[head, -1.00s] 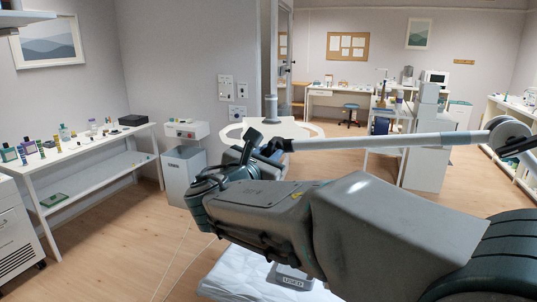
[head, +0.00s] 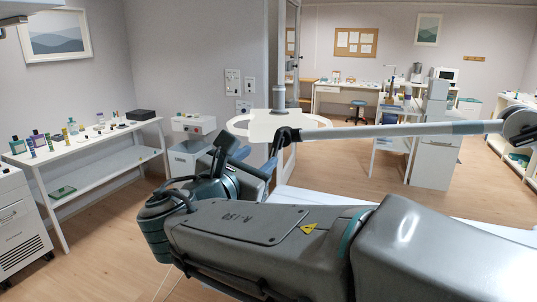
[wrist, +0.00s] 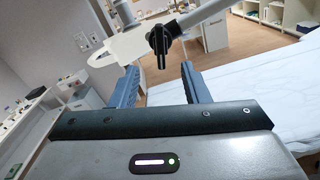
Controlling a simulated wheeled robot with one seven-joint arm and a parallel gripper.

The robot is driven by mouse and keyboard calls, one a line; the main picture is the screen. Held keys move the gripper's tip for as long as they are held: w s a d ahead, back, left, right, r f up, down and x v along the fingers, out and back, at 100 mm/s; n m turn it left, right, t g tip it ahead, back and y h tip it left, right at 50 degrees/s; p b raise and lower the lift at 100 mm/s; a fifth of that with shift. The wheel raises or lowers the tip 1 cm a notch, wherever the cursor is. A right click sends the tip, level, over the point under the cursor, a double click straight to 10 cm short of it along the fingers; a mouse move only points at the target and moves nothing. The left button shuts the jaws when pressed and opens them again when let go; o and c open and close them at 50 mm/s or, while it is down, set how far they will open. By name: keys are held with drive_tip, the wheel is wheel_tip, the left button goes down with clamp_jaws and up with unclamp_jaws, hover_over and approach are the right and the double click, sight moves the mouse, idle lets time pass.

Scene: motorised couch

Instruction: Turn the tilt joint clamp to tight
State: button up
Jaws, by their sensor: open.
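The tilt joint clamp is a black piece with a short lever (wrist: 160,42) where a white flat head meets a pale pole, in the wrist view. The lever points down, just beyond and between my fingertips. The clamp also shows as a dark joint (head: 288,135) at the pole's left end in the head view. My gripper (wrist: 159,70) is open, its two blue fingers apart with nothing between them. In the head view, my arm partly hides the gripper (head: 258,152). I cannot tell whether a finger touches the lever.
The white flat head (head: 262,125) lies behind the clamp. The pole (head: 400,130) runs right to a grey joint. A white-covered couch (wrist: 255,100) lies below and right. A shelf table with bottles (head: 90,145) stands at left. Wooden floor is open between.

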drive_tip(key=shift+v, duration=2.2)
drive_tip(key=shift+d, duration=0.15)
drive_tip(key=s+d+f+m+g, duration=0.2)
drive_tip(key=d+f+m+g, duration=0.8)
drive_tip(key=d+f, duration=0.55)
drive_tip(key=s+d+f+m+g+y, duration=0.1)
drive_tip(key=s+d+f+m+y, duration=0.2)
drive_tip(key=m, duration=0.6)
drive_tip(key=s+d+f+m+g+y, duration=0.2)
drive_tip(key=s+d+f+m+y, duration=0.1)
drive_tip(key=s+f+m, duration=0.3)
wheel_tip(320, 180, down, 2)
drive_tip(key=m, duration=0.4)
drive_tip(key=shift+s+f+g+y, duration=0.15)
drive_tip(key=shift+s+g+y, duration=0.15)
drive_tip(key=shift+y, duration=0.1)
